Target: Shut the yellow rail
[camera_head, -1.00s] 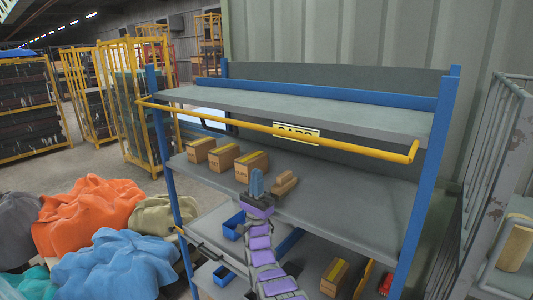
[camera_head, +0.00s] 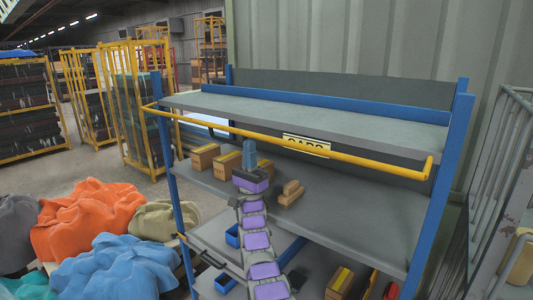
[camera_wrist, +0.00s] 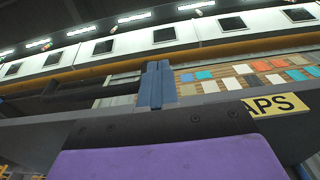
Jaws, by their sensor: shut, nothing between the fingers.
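The yellow rail (camera_head: 230,126) runs level across the front of the blue and grey shelf rack, just below the top shelf. Its bent right end is near the right blue post. My gripper (camera_head: 249,143) is shut and empty, its blue fingers pointing up, just below the rail in the picture. I see no clear contact. In the wrist view the shut fingers (camera_wrist: 155,66) stand upright above the purple wrist, and a yellow bar (camera_wrist: 210,49), apparently the rail, crosses behind their tips.
Brown boxes (camera_head: 205,157) and a tan block (camera_head: 291,193) sit on the middle shelf (camera_head: 350,220) near my arm. A yellow sign (camera_head: 306,145) hangs behind the rail. Orange and blue sacks (camera_head: 85,220) lie left. A grey metal cage (camera_head: 495,180) stands at the right.

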